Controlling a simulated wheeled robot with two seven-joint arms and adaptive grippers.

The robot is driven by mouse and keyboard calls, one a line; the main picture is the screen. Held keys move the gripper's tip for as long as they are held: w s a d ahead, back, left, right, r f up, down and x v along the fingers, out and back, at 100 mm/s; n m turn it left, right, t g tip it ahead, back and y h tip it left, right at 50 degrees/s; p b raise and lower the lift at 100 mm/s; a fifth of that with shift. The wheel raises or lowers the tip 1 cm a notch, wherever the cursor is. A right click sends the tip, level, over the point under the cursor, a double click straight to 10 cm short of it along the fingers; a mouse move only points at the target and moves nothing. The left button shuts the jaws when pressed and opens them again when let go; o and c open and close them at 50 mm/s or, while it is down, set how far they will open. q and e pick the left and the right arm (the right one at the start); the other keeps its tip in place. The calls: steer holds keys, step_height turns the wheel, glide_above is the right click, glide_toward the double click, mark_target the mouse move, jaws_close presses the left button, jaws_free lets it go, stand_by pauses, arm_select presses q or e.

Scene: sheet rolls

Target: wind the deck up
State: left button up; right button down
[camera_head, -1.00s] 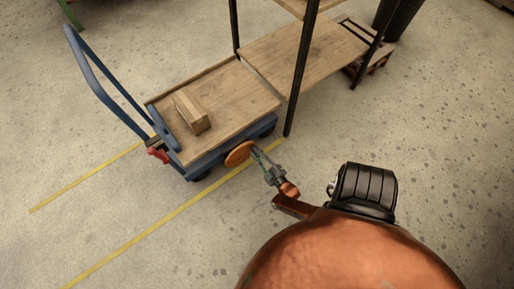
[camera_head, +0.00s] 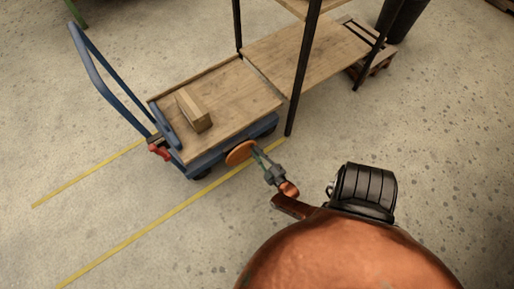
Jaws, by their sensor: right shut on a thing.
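The deck (camera_head: 232,82) is a wooden top on a blue cart with a tall blue push handle (camera_head: 97,72) at its left end. A wooden block (camera_head: 195,110) lies on the deck. An orange disc-shaped wheel (camera_head: 238,153) sits on the cart's near side, below the deck. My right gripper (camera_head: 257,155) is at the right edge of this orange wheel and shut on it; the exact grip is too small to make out. My left gripper is not in view.
A shelf rack (camera_head: 300,57) with dark posts stands right behind the cart, its wooden board close to the deck. A pallet (camera_head: 371,64) and a dark bin (camera_head: 402,20) are at the upper right. A red part (camera_head: 159,151) is at the cart's left corner. Yellow lines mark the open floor.

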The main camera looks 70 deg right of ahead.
steer(key=shift+r, duration=0.15)
stand_by(0.5)
steer(key=c, duration=1.8)
jaws_free()
steer(key=shift+c, duration=0.2)
steer(key=v, duration=1.2)
steer(key=shift+c, duration=0.6)
